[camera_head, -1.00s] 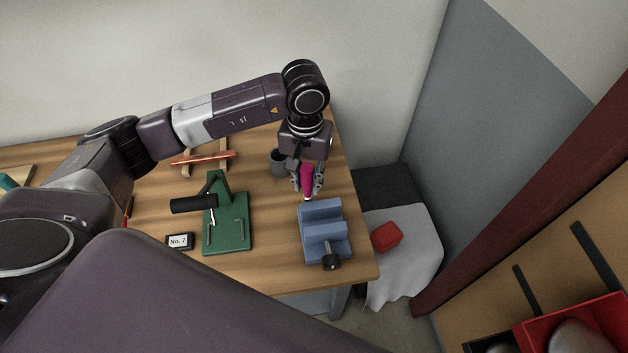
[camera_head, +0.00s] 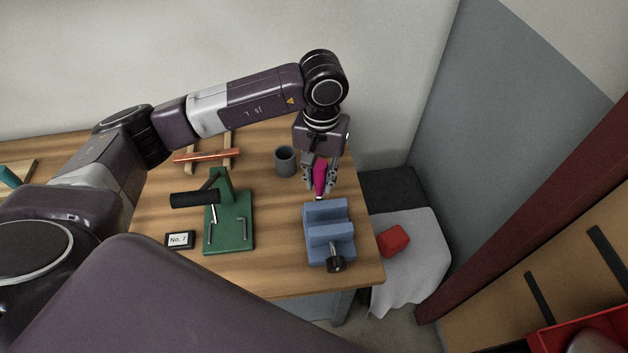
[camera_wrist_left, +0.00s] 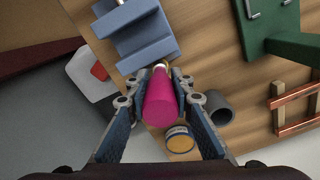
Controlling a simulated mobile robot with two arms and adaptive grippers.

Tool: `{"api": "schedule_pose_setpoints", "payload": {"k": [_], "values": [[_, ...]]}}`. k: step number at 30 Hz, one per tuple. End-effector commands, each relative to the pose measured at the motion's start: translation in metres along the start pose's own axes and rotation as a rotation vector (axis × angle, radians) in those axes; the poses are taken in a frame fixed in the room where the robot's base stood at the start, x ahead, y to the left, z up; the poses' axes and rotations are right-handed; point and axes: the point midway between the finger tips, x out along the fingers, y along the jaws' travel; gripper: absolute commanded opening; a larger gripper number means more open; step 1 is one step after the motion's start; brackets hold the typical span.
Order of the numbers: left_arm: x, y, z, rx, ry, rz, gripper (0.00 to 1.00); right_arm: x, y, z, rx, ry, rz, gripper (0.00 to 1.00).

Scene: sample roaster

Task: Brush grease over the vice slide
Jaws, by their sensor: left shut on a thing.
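My left gripper (camera_head: 321,187) is shut on a magenta-handled brush (camera_head: 320,175). In the head view the brush points down at the far edge of the blue vice (camera_head: 328,252), which stands at the table's right end. In the left wrist view, the brush (camera_wrist_left: 161,100) lies between the fingers, its pale tip close to the edge of the vice (camera_wrist_left: 135,30). I cannot tell whether the tip touches the vice. An open round tin (camera_wrist_left: 180,142) with yellowish contents shows beneath the gripper in the left wrist view; the gripper hides it in the head view. My right gripper is not in view.
A grey cup (camera_head: 286,163) stands left of the gripper. A green stand (camera_head: 235,240) with a black handle, a copper rod on a wooden rack (camera_head: 207,156) and a "No. 7" sign (camera_head: 180,240) are further left. A red object (camera_head: 393,240) lies on grey cloth beyond the table.

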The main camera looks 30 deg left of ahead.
Motion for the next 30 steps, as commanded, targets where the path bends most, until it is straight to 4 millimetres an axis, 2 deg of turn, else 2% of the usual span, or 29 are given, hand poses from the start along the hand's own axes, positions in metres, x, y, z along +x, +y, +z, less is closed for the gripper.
{"api": "schedule_pose_setpoints", "payload": {"k": [6, 14, 24, 30], "values": [[0.003, 0.018, -0.008, 0.001, 0.002, 0.002, 0.0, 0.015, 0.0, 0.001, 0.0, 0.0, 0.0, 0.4], [0.002, 0.027, -0.011, 0.002, 0.0, 0.001, 0.0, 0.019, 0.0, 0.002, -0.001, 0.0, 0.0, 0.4], [0.001, 0.05, -0.021, 0.001, 0.001, 0.001, 0.0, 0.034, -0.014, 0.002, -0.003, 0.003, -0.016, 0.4], [0.0, 0.047, -0.02, 0.0, 0.001, 0.0, 0.0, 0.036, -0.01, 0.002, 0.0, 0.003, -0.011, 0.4]]}}
